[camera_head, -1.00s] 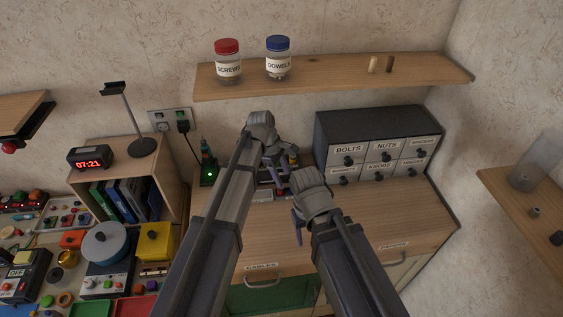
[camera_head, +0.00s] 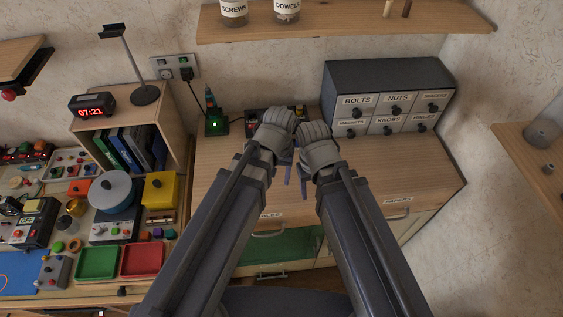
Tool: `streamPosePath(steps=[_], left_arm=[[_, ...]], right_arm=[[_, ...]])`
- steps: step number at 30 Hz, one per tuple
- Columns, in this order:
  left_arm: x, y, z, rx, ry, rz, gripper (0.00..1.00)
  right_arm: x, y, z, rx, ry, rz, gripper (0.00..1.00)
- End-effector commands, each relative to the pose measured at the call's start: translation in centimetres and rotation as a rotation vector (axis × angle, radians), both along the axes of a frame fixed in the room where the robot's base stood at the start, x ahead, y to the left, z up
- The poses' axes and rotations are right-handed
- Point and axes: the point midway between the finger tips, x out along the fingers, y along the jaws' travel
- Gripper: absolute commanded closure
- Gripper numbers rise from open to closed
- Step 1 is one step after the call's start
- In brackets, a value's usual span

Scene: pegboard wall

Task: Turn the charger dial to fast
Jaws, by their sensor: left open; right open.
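A dark unit (camera_head: 259,115) with small red and yellow parts sits at the back of the wooden cabinet top, mostly hidden behind my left gripper. It may be the charger, but no dial or label can be read. My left gripper (camera_head: 283,160) is in front of this unit; its fingers are mostly hidden by its own wrist. My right gripper (camera_head: 303,178) is close beside it on the right, with one purple finger showing. Both are open and hold nothing that I can see. A black box with a green light (camera_head: 215,124) stands left of the unit, below the wall outlet.
A grey drawer cabinet (camera_head: 343,83) stands at the back right. A shelf (camera_head: 345,27) with jars hangs above. The wooden top (camera_head: 390,165) is clear on the right. A crowded bench with a yellow knob box (camera_head: 160,191) and trays lies left.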

Motion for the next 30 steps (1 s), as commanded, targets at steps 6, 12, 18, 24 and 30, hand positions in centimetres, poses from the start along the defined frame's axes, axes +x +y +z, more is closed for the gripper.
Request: streamPosePath(steps=[6,12,18,24,30], left_arm=[[-2.4,0.7,-0.3,0.035,0.009,-0.161,0.41],[-2.9,0.9,-0.3,0.046,0.013,-0.215,0.41],[-2.9,0.9,-0.3,0.047,0.013,-0.217,0.41],[-3.9,1.2,-0.3,0.059,0.019,-0.270,0.41],[-3.7,1.2,-0.3,0.060,0.019,-0.277,0.41]], right_arm=[[0.0,0.0,-0.3,0.000,0.000,0.000,0.39],[0.0,0.0,-0.4,0.000,0.000,0.000,0.39],[0.0,0.0,-0.4,0.000,0.000,0.000,0.39],[0.0,0.0,-0.4,0.000,0.000,0.000,0.39],[0.0,0.0,-0.4,0.000,0.000,0.000,0.39]])
